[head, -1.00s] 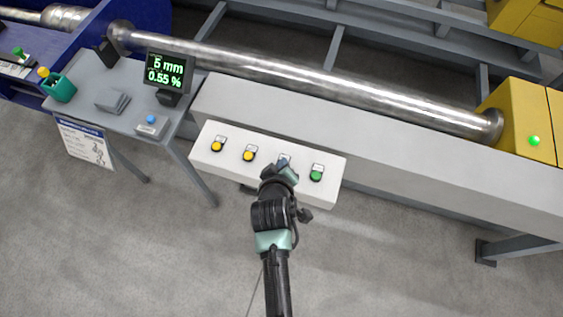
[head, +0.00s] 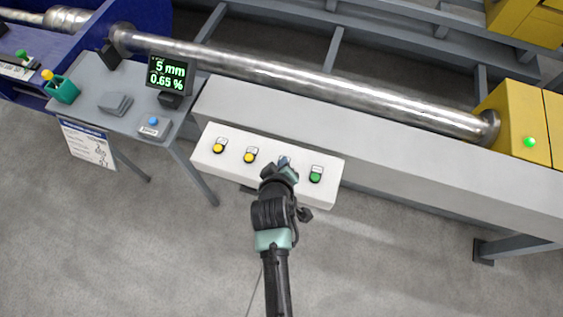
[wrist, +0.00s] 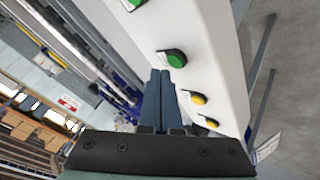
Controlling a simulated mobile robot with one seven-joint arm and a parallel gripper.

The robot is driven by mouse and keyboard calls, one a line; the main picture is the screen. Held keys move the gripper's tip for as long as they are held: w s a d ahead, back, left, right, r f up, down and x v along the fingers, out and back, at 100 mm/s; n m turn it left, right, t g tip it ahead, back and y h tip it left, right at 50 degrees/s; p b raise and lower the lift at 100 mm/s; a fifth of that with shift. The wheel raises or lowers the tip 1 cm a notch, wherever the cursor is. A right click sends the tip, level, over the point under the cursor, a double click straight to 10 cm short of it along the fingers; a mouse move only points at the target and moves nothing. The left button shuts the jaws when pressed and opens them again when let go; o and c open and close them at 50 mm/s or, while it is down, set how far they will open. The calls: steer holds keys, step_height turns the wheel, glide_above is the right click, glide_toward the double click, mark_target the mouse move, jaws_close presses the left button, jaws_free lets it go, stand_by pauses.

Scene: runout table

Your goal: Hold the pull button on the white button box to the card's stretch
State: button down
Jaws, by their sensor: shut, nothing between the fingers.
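The white button box (head: 235,180) is on the front of the grey bench, with two yellow buttons at left and a green one (head: 315,177) at right. My gripper (head: 285,165) is shut and empty over the third button, hiding it in the head view. In the wrist view my shut fingertips (wrist: 160,73) meet that green button (wrist: 172,58) at its edge; I cannot tell how far it is pressed. The button labels are too small to read. The display (head: 168,74) reads 5 mm and 0.65 %. The card (head: 88,145) hangs at the left table; its text is unreadable.
A long metal bar (head: 300,80) runs behind the bench to a yellow block (head: 515,120) with a lit green lamp (head: 529,142). The floor in front is open.

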step_height(320, 180, up, 5)
steer(key=p, duration=0.5)
steer(key=shift+r, duration=0.1)
stand_by(0.3)
steer(key=w+a+r+m+t, duration=0.15)
steer(key=w+r+t, duration=0.35)
steer(key=r, duration=1.4)
steer(key=w+r+m+t, duration=0.35)
steer(key=w+r, duration=0.25)
steer(key=r, duration=1.3)
steer(key=s+r+m+t, duration=0.1)
steer(key=s+r+t, duration=0.2)
steer(key=r, duration=0.7)
steer(key=s+d+r+m+t, duration=0.1)
steer(key=s+r+t, duration=0.2)
steer(key=s+r, duration=0.5)
steer(key=s+r+t+y, duration=0.1)
steer(key=s+r+t, duration=0.2)
steer(key=r, duration=1.1)
steer(key=s, duration=0.3)
steer(key=shift+d+r+m+t, duration=0.15)
steer(key=shift+r+m+t, duration=0.1)
steer(key=shift+m+t, duration=0.15)
